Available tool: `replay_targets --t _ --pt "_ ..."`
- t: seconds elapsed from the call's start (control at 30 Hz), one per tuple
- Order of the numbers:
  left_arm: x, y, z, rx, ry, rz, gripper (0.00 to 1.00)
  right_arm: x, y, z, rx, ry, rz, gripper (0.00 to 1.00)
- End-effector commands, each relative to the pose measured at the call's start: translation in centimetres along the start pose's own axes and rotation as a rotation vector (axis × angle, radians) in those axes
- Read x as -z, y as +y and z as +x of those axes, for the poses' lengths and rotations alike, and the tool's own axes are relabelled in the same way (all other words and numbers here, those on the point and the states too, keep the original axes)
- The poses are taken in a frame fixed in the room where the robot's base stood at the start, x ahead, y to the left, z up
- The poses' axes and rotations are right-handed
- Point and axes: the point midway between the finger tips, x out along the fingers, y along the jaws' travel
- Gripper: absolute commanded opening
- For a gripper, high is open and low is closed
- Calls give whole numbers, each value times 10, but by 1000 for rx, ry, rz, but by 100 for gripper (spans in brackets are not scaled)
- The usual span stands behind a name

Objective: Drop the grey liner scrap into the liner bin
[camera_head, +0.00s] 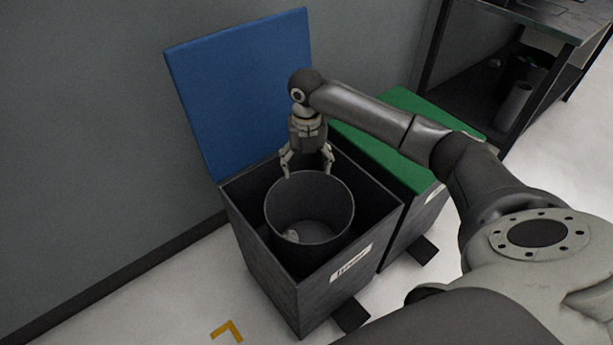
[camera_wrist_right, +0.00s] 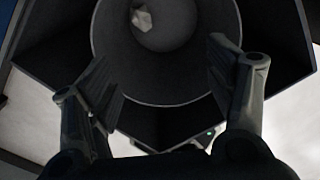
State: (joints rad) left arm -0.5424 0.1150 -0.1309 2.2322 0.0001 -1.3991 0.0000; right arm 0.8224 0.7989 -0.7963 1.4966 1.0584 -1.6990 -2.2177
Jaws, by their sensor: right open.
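The liner bin (camera_head: 325,288) is a dark square box with a blue lid (camera_head: 240,85) standing open against the wall. A round dark grey inner bucket (camera_head: 310,242) sits inside it. A small crumpled pale grey scrap (camera_head: 292,236) lies on the floor of the bucket, and it also shows in the right wrist view (camera_wrist_right: 142,18). My right gripper (camera_head: 307,172) is open and empty, pointing down over the far rim of the bucket. In the right wrist view its fingers (camera_wrist_right: 165,85) stand apart with the bucket between them. My left gripper is not in view.
A second dark bin with a shut green lid (camera_head: 395,135) stands right beside the liner bin. A dark metal shelf (camera_head: 500,60) with cylindrical items stands at the upper right. A yellow corner mark (camera_head: 227,331) is on the pale floor, which is clear in front.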

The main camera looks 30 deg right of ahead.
Motion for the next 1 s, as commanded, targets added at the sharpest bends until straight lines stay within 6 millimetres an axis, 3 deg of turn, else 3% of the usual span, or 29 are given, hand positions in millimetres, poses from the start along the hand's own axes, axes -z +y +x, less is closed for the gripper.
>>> replay_targets --t 0.1,0.3,1.0 --pt "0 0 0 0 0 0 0 -1 0 -24 -1 -3 -1 76" --pt "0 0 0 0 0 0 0 0 0 -45 1 -1 1 76" --pt "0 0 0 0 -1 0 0 0 0 -47 1 1 0 76"
